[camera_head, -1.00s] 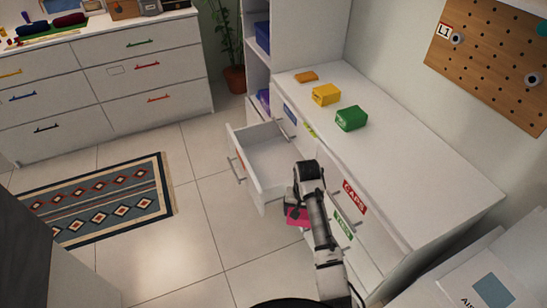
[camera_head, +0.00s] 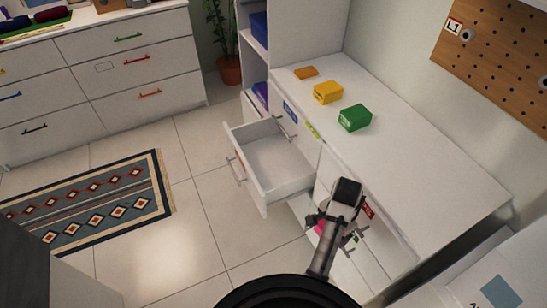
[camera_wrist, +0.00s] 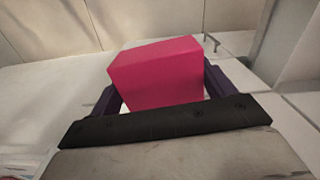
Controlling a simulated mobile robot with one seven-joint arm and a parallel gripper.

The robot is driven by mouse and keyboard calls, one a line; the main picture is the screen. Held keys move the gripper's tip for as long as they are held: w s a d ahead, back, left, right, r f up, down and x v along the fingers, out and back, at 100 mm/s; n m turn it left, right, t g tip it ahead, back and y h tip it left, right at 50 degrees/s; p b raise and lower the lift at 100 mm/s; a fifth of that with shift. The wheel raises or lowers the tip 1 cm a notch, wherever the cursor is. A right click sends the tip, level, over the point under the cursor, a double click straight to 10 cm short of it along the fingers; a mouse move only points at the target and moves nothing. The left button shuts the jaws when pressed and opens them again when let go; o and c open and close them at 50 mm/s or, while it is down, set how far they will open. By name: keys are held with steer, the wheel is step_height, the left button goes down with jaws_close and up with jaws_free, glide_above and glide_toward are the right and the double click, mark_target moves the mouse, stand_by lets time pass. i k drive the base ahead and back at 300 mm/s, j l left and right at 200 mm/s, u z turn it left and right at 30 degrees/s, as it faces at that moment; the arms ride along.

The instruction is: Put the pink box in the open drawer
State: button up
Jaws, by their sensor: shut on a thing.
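The pink box (camera_wrist: 157,75) sits between the two dark fingers of my gripper (camera_wrist: 163,92) in the wrist view, and my gripper is shut on it. In the head view my gripper (camera_head: 322,222) is at the front of the white dresser, right of the open drawer and apart from it. Only a small pink part of the box (camera_head: 319,228) shows there; my arm hides the rest. The open drawer (camera_head: 262,188) is pulled out from the dresser's left part, and its visible inside is empty.
A green box (camera_head: 355,117), a yellow box (camera_head: 328,92) and a flat orange box (camera_head: 306,73) stand on the white dresser top (camera_head: 420,180). A patterned rug (camera_head: 95,205) lies on the floor at left. The tiled floor in front of the drawer is clear.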

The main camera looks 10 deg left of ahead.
mark_target(266, 162)
steer(key=i+j, duration=1.45)
